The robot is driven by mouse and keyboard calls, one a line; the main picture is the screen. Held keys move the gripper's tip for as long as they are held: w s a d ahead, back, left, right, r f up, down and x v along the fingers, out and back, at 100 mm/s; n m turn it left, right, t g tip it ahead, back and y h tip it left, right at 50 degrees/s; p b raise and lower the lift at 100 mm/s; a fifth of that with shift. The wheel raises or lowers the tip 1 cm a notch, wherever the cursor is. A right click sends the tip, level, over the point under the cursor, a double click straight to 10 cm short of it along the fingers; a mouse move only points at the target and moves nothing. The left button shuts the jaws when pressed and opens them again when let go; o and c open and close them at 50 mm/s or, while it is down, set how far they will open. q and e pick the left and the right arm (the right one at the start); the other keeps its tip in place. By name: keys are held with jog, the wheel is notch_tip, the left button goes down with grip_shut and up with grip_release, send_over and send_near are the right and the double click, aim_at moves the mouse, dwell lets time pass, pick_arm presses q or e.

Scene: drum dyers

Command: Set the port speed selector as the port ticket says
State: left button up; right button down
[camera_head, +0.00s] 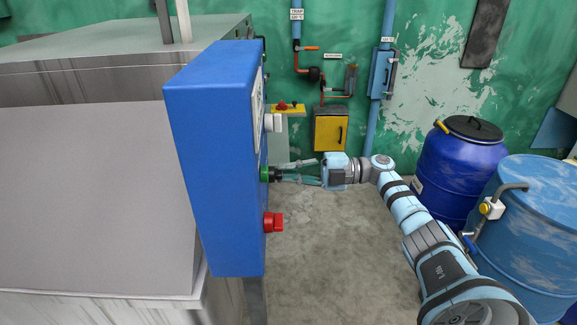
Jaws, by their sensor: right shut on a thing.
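A blue control box (215,160) stands at centre left, seen nearly from its side. Its front faces right and carries a white knob (273,122) at the top, a dark knob with a green base (265,174) in the middle and a red knob (273,222) below. My right gripper (282,174) comes in level from the right and is shut on the dark middle knob. A pale plate (258,95) on the front shows edge-on and cannot be read. I cannot tell which knob is the port speed selector. No readable port ticket shows. My left gripper is out of view.
A large grey machine (90,190) fills the left. A dark blue drum (455,175) and a lighter blue drum (535,225) stand at right, close to my right arm. A yellow cabinet (330,130) hangs on the green wall behind. The concrete floor (330,260) below the gripper is clear.

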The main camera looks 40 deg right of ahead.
jog(key=shift+f+m+p, duration=0.2)
jog(key=shift+m+p, duration=0.3)
jog(key=shift+m, duration=1)
jog(key=shift+s, duration=0.1)
jog(key=c, duration=1.7)
grip_release()
jog(key=v, duration=0.7)
jog(key=shift+s+d+f, duration=0.1)
jog(key=shift+s+d, duration=0.05)
jog(key=shift+d, duration=0.05)
